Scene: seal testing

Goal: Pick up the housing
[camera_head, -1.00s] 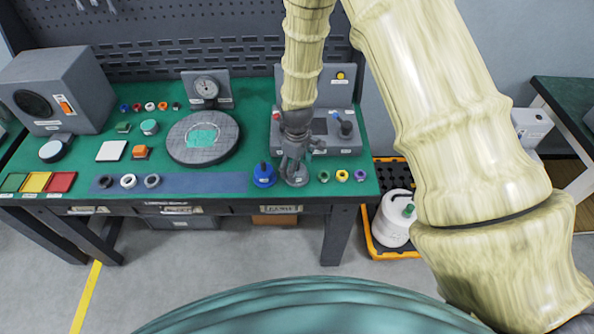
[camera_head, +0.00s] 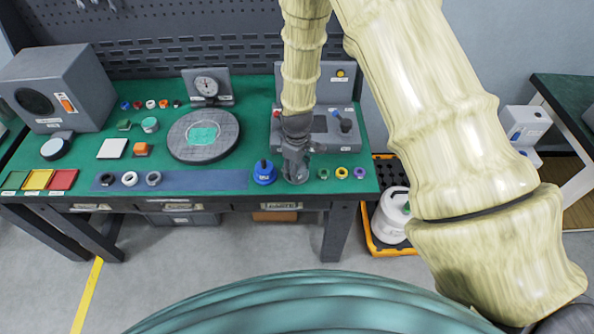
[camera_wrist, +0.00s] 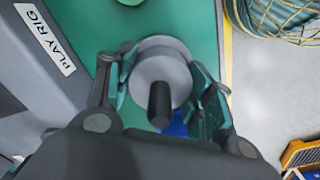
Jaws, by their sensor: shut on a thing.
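The housing (camera_wrist: 165,62) is a round grey part with a dark upright post, seen from above in the wrist view. It stands near the front edge of the green bench in the head view (camera_head: 296,179), largely covered by my gripper (camera_head: 295,162). In the wrist view my gripper (camera_wrist: 163,88) has one finger on each side of the grey body and is shut on it. I cannot tell whether its base is clear of the bench top.
A blue knobbed part (camera_head: 264,174) stands just left of the housing. Small coloured rings, including a yellow one (camera_head: 341,173), lie to the right. The grey play rig (camera_head: 325,135) is close behind. A round dark plate (camera_head: 203,150) lies further left.

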